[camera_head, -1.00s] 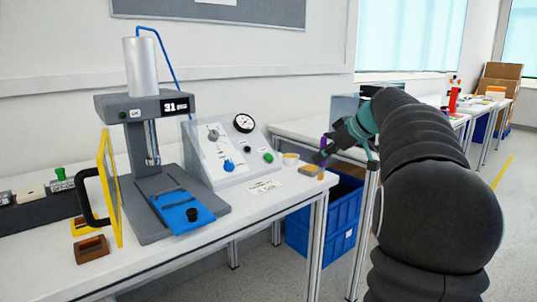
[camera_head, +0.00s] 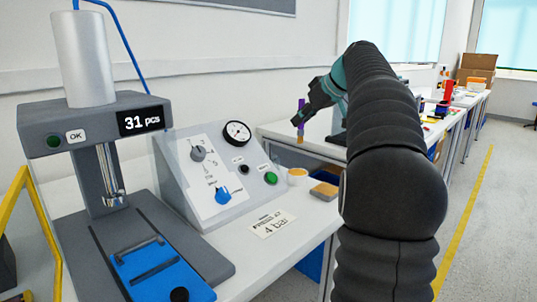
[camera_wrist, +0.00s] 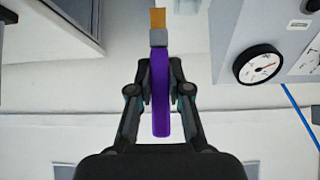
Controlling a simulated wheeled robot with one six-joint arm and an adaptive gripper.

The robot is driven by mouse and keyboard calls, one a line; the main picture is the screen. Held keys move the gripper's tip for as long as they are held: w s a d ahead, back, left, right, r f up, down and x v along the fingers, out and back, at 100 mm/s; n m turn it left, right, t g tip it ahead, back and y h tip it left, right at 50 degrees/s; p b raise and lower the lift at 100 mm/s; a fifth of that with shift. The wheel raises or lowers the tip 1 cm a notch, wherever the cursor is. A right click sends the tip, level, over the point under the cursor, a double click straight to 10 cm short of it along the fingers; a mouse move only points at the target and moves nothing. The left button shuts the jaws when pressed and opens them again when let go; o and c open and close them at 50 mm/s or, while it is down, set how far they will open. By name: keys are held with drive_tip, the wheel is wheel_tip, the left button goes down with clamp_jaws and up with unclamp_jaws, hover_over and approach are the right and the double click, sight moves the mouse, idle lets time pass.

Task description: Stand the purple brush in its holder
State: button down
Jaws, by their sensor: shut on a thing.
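The purple brush (camera_head: 301,115) hangs nearly upright in the air, bristles down, behind the pressure panel's right end in the head view. In the wrist view, the purple handle (camera_wrist: 160,95) runs between my fingertips, with a grey ferrule (camera_wrist: 158,38) and orange bristles (camera_wrist: 158,18) beyond them. My gripper (camera_head: 303,110) is shut on the handle; its fingers also show in the wrist view (camera_wrist: 160,90). I cannot make out a brush holder for certain. A small pale cup with orange inside (camera_head: 297,176) stands on the near bench, lower than the brush.
A sloped panel with a gauge (camera_head: 212,172) stands left of the cup. A yellow-brown sponge-like block (camera_head: 325,191) lies right of it, near the bench edge. A press (camera_head: 105,150) fills the left. Cluttered benches (camera_head: 440,125) run behind my arm.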

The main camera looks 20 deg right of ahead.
drive_tip(key=shift+w+a+f+b, duration=0.15)
drive_tip(key=shift+w+a+f, duration=0.85)
drive_tip(key=shift+f, duration=0.5)
drive_tip(key=shift+w+a+f+b, duration=0.1)
drive_tip(key=shift+w+a+f, duration=0.7)
drive_tip(key=shift+a+f, duration=0.6)
drive_tip(key=shift+w+a+f+b, duration=0.15)
drive_tip(key=shift+w+a+f, duration=0.75)
drive_tip(key=shift+f, duration=0.75)
drive_tip(key=shift+f, duration=0.15)
drive_tip(key=shift+f, duration=0.1)
drive_tip(key=c, duration=1.1)
unclamp_jaws()
drive_tip(key=shift+r, duration=0.35)
drive_tip(key=v, duration=1.2)
drive_tip(key=shift+f, duration=0.15)
